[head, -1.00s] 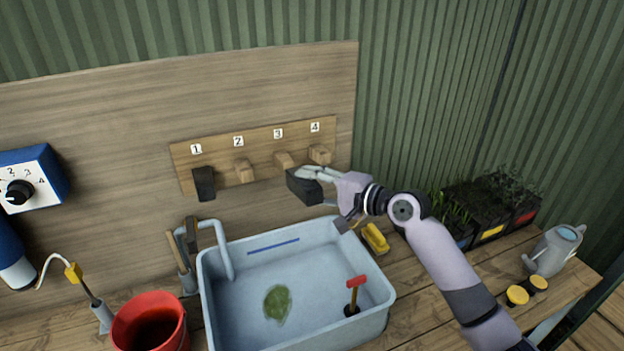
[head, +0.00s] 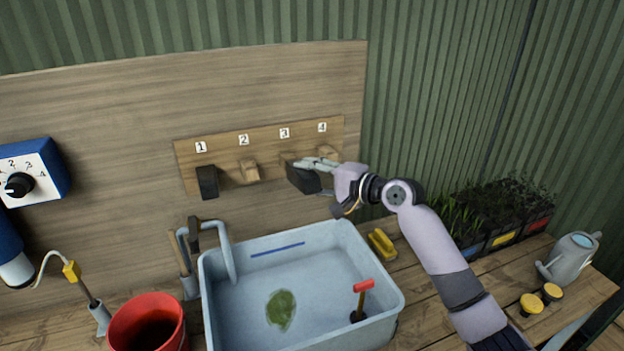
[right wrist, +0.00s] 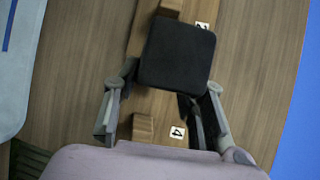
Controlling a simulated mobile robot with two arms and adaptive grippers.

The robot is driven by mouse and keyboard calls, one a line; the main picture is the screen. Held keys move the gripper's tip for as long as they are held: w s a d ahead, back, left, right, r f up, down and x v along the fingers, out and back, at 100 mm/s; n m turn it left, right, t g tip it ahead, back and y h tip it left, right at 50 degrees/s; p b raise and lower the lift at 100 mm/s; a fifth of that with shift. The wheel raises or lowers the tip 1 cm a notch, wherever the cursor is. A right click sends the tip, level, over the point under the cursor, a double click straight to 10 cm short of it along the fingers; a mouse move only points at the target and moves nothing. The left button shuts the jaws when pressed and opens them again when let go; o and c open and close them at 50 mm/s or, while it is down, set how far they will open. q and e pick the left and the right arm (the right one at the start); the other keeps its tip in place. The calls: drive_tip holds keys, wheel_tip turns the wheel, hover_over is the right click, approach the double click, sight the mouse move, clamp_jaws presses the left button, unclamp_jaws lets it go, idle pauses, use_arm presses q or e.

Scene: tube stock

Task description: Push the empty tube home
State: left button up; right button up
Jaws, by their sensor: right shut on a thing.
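No thing that I can clearly tell as an empty tube shows. My right gripper (head: 302,172) is shut on a dark block (head: 303,180), in front of peg 3 (head: 288,158) on the wooden rack. In the right wrist view the black block (right wrist: 178,55) sits at the ends of the fingers (right wrist: 160,105) and hides part of the rack. I cannot tell whether it touches the peg. A similar dark block (head: 207,182) hangs at peg 1. Peg 2 (head: 249,169) and peg 4 (head: 327,152) are bare. My left gripper is not in view.
A pale blue basin (head: 375,243) with a green patch and a red-handled tool stands below the rack. A red bucket (head: 147,318), yellow brush (head: 382,243), planters (head: 503,238) and watering can (head: 570,257) surround it. A numbered dial box (head: 35,170) hangs at left.

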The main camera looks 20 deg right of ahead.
drive_tip(key=shift+p, duration=0.9)
idle(1.8)
drive_tip(key=shift+w+f+b, duration=0.25)
drive_tip(key=shift+w+b, duration=0.45)
drive_tip(key=shift+w, duration=0.55)
drive_tip(key=shift+w+f+b, duration=0.25)
drive_tip(key=shift+w+b, duration=0.45)
drive_tip(key=shift+w, duration=0.5)
idle(1.0)
drive_tip(key=shift+w+a+f+b, duration=0.1)
drive_tip(key=shift+w+f+b, duration=0.1)
drive_tip(key=shift+w+b, duration=0.4)
drive_tip(key=shift+w+f+b, duration=0.15)
drive_tip(key=shift+w+b, duration=0.1)
drive_tip(key=shift+w, duration=0.6)
idle(0.4)
